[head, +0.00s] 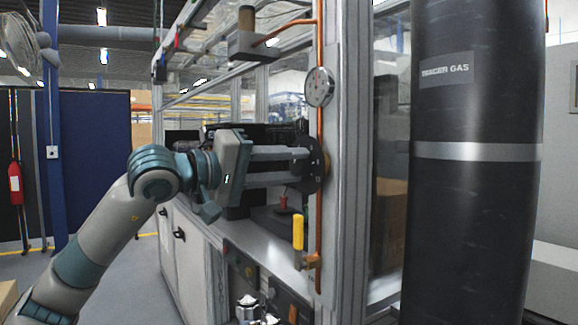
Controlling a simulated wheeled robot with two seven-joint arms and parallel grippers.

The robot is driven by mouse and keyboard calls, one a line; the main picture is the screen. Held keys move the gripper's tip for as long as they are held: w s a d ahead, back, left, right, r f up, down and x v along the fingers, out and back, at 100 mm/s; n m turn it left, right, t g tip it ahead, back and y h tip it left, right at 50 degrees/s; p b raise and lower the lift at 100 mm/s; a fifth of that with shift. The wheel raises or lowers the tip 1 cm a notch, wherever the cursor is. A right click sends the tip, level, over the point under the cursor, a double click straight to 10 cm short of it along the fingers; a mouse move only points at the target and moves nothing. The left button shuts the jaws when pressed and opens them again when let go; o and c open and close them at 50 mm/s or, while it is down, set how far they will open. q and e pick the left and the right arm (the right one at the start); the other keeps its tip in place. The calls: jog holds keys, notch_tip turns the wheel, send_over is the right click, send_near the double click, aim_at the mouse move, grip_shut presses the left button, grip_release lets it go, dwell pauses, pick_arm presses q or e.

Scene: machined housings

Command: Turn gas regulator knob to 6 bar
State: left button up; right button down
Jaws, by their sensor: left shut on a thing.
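The gas regulator knob (312,165) is a dark round disc mounted on the copper pipe (319,225) at the frame post. My left gripper (298,164) comes in from the left with its two long grey fingers level, and it is shut on the knob. The fingers hide part of the knob, and I cannot read its setting. My right gripper is not in view.
A yellow-handled valve (298,232) stands on the pipe below the knob. A large black gas cylinder (470,180) stands close on the right. The steel bench (250,232) runs under my left gripper, and a small red part (283,203) is on it. Floor is free at the left.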

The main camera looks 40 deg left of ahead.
pick_arm(q)
jog(key=m, duration=0.3)
jog(key=shift+m, duration=0.5)
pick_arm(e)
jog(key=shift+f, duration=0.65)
pick_arm(q)
jog(key=shift+f, duration=0.1)
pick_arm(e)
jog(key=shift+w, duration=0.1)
pick_arm(q)
jog(key=o, duration=1)
jog(key=shift+o, duration=0.2)
jog(key=shift+s, duration=0.1)
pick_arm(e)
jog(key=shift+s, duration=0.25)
pick_arm(q)
jog(key=shift+s, duration=0.1)
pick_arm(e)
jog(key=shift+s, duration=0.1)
